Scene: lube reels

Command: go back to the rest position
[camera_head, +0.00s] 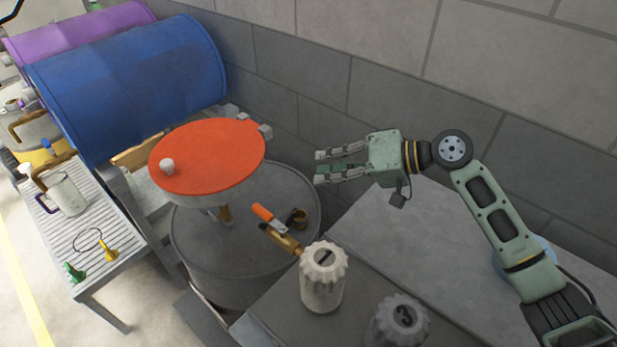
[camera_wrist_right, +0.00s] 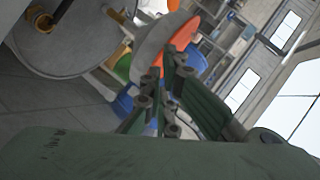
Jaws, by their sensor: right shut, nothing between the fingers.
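My right gripper (camera_head: 330,165) is shut and empty in the head view. It hangs in the air in front of the grey block wall, to the right of the orange disc (camera_head: 208,150). Its fingers point left and do not appear to touch anything. In the right wrist view the fingers (camera_wrist_right: 165,95) show close together, with part of the orange disc (camera_wrist_right: 184,38) behind them. My left gripper is in neither view.
A grey drum (camera_head: 240,255) stands below the disc, with an orange-handled brass valve (camera_head: 278,235) on top. A blue drum (camera_head: 130,85) and a slatted bench (camera_head: 95,228) are at left. The wall (camera_head: 400,100) lies behind my right arm.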

